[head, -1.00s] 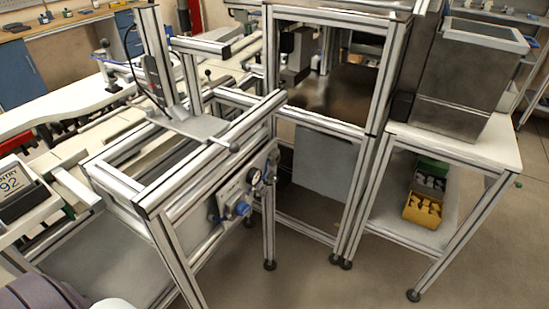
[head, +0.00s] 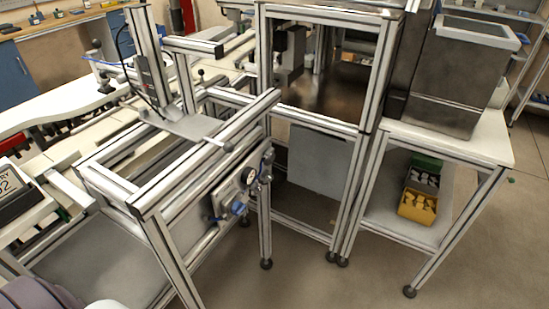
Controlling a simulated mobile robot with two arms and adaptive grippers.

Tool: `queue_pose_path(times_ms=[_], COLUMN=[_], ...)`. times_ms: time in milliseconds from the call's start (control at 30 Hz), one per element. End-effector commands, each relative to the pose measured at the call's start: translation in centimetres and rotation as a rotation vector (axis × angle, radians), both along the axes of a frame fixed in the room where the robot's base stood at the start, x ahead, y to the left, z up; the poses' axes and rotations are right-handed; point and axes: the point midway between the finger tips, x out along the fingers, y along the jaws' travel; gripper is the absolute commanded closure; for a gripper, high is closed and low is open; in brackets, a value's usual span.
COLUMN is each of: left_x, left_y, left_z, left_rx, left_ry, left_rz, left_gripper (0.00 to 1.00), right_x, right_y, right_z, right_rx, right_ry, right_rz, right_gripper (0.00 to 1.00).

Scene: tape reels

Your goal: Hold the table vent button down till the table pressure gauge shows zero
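The small round pressure gauge (head: 249,176), with a dark face, sits on a light control panel (head: 227,196) on the side of the aluminium-profile table frame (head: 150,205). I cannot read its needle at this size. A blue knob (head: 238,208) sits low on the panel, below the gauge. Other small fittings are on the panel, but I cannot tell which one is the vent button. Neither of my grippers shows in the head view, so nothing of mine is seen touching the panel.
A tall open frame (head: 263,90) stands just right of the panel. Further right, a table (head: 478,146) bears a dark bin, with a yellow box (head: 417,206) and a green box (head: 425,168) on its lower shelf. The floor (head: 320,285) in front is clear.

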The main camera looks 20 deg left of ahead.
Motion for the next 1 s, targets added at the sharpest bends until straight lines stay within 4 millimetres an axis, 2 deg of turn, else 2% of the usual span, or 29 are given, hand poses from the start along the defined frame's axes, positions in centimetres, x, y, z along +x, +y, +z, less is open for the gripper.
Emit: queue_pose_path(times_ms=[33,133,167,1000], left_x=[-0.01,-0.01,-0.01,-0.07], left_y=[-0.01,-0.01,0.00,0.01], left_z=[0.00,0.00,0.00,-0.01], left_rx=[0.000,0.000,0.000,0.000], left_ry=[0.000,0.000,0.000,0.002], left_rz=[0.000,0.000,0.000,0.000], left_gripper=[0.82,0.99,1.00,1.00], right_x=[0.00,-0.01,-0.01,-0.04], right_y=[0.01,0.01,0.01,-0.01], right_z=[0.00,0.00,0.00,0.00], right_rx=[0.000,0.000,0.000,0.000], right_ry=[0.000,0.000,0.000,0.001], right_rz=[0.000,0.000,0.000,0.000], right_gripper=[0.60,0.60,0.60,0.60])
